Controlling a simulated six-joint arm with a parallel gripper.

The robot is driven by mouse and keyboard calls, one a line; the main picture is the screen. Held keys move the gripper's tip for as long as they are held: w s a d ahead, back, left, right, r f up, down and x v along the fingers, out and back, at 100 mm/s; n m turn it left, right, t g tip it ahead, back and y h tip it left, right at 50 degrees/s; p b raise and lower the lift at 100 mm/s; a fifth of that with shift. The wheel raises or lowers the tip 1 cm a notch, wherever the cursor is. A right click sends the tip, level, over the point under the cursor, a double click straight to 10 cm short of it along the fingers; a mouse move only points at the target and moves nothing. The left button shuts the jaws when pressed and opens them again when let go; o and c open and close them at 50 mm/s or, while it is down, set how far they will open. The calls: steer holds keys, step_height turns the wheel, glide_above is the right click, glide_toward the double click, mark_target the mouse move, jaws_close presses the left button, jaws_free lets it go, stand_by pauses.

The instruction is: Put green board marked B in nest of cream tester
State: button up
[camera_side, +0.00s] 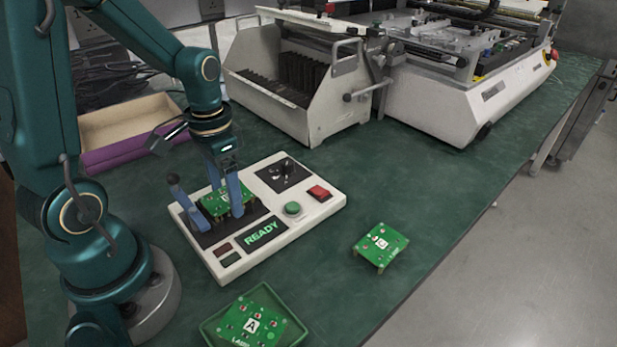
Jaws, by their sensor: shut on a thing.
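The cream tester (282,224) lies on the green bench with a READY display, a green button and a red switch. A green board (227,196) is at the black nest area (249,216) on the tester's left part. My gripper (221,210) is shut on this board, with a blue finger on each side. Its marking is hidden by the gripper, and I cannot tell whether it is fully seated.
A green board marked C (370,253) lies to the right. A green tray (212,335) holds a board marked A (265,325) at the front. A purple-sided box (135,148) and a cream machine (322,121) stand behind.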

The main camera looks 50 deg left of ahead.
steer(key=shift+f, duration=0.45)
stand_by(0.3)
steer(key=o, duration=1.1)
steer(key=shift+c, duration=1.3)
steer(key=shift+r, duration=0.15)
steer(key=shift+r, duration=3.4)
